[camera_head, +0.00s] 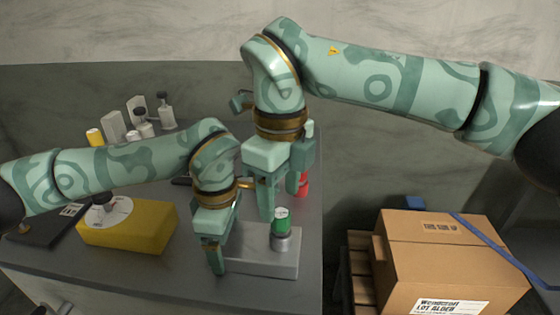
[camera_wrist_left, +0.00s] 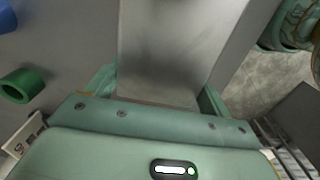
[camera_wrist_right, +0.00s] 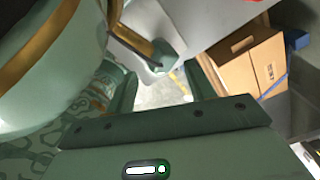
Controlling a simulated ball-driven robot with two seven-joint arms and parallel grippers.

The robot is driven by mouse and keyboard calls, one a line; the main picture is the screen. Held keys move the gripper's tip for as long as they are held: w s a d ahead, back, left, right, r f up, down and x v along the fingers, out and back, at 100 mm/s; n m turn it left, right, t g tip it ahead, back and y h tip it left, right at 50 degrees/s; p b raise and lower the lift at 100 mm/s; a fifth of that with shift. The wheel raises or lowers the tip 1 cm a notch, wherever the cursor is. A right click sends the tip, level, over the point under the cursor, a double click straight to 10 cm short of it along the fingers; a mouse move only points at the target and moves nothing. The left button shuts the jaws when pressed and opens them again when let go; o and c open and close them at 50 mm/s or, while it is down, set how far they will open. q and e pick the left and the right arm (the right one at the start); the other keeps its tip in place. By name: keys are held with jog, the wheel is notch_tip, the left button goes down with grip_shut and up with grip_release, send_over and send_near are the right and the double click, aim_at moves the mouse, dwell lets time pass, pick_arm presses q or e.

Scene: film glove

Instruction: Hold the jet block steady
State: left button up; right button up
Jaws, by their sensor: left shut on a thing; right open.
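The jet block (camera_head: 262,262) is a light grey block near the front right of the dark table. A metal post with a green cap (camera_head: 281,214) stands on it. My left gripper (camera_head: 215,264) is shut on the block's left end; in the left wrist view the grey block (camera_wrist_left: 165,55) fills the space between the fingers. My right gripper (camera_head: 268,205) is above the block, just left of the green cap, fingers pointing down. In the right wrist view its fingers (camera_wrist_right: 165,90) are apart with nothing between them.
A yellow box (camera_head: 150,228) with a white disc lies left of the block. A red item (camera_head: 303,184) is behind my right gripper. Several bottles and white blocks (camera_head: 114,126) stand at the back left. A cardboard box (camera_head: 440,258) sits on a pallet right of the table.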

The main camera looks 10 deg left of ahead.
aim_at(280, 212)
notch_tip(280, 212, down, 5)
jog(key=shift+r, duration=0.1)
jog(key=c, duration=1.1)
jog(key=shift+o, duration=0.2)
jog(key=shift+r, duration=0.45)
pick_arm(q)
jog(key=shift+s+d+f, duration=0.1)
jog(key=shift+d, duration=0.05)
pick_arm(e)
jog(key=shift+a+r, duration=0.1)
jog(key=shift+r, duration=2.35)
jog(key=shift+r, duration=1.5)
grip_shut()
pick_arm(q)
jog(key=o, duration=1.3)
pick_arm(e)
jog(key=shift+f, duration=0.1)
